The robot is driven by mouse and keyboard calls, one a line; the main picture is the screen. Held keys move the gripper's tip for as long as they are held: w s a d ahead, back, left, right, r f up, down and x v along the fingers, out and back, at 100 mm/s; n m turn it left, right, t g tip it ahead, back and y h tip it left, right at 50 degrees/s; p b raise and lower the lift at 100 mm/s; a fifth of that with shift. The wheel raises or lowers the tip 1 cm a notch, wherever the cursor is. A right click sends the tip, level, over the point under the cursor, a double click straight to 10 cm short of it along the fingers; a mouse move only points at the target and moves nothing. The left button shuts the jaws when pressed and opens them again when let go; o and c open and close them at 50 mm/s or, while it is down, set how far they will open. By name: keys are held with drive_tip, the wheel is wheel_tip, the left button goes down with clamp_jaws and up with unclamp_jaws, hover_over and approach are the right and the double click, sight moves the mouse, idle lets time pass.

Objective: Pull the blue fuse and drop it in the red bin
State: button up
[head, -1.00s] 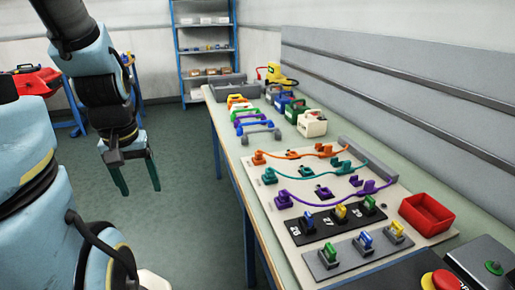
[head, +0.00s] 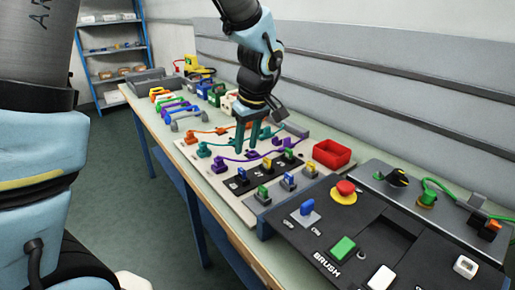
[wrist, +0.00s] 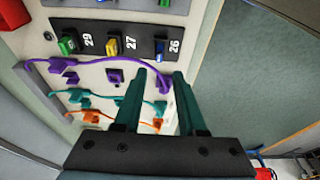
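My gripper (head: 248,146) is open and empty above the board on the bench; its fingers also show in the wrist view (wrist: 160,75). A blue fuse (head: 242,175) stands upright in the black numbered strip, and in the wrist view it (wrist: 160,46) is just beyond my fingertips. Beside it stand a yellow fuse (head: 267,163) and a green fuse (head: 289,154). A second blue piece (head: 287,180) stands in the grey strip in front. The red bin (head: 332,154) is empty, at the board's back right; its corner shows in the wrist view (wrist: 14,14).
Orange, teal and purple cables with plugs (head: 250,157) lie by my fingers. A black panel (head: 400,245) with a red stop button (head: 345,188) and another blue piece (head: 307,210) is at front right. Padlocks and handles (head: 190,112) fill the far bench.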

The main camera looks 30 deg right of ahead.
sight(243, 170)
drive_tip(key=b+x, duration=0.6)
drive_tip(key=x, duration=0.3)
drive_tip(key=shift+d, duration=0.15)
drive_tip(key=shift+c, duration=0.3)
clamp_jaws()
idle(0.9)
drive_tip(key=shift+r, duration=0.1)
drive_tip(key=shift+r+p, duration=1.65)
drive_tip(key=shift+r, duration=0.8)
